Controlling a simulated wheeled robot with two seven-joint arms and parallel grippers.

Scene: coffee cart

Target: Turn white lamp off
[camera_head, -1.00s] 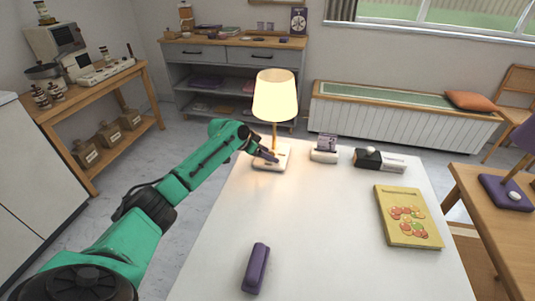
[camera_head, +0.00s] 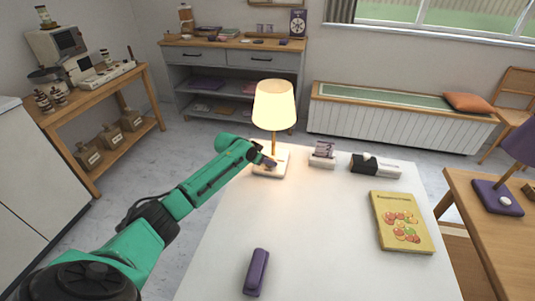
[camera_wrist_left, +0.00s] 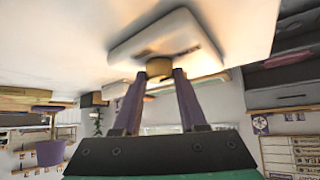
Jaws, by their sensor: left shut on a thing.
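The white lamp stands at the far end of the white table. Its shade (camera_head: 274,105) glows warm and lights the wall of the room and tabletop around it. Its thin gold pole (camera_head: 274,142) rises from a square white base (camera_head: 282,168). My left gripper (camera_head: 268,163) reaches the front left of that base. In the left wrist view the white base (camera_wrist_left: 128,44) shows at the top, and the purple fingers (camera_wrist_left: 158,76) are shut on a short brass-coloured knob (camera_wrist_left: 159,67) at the base. My right gripper is out of view.
A white card holder (camera_head: 322,158) and a black-and-white box (camera_head: 376,166) stand right of the lamp. A yellow book (camera_head: 402,222) and a purple case (camera_head: 257,272) lie nearer. A purple lamp (camera_head: 497,196) stands on the wooden table at right. The table's middle is clear.

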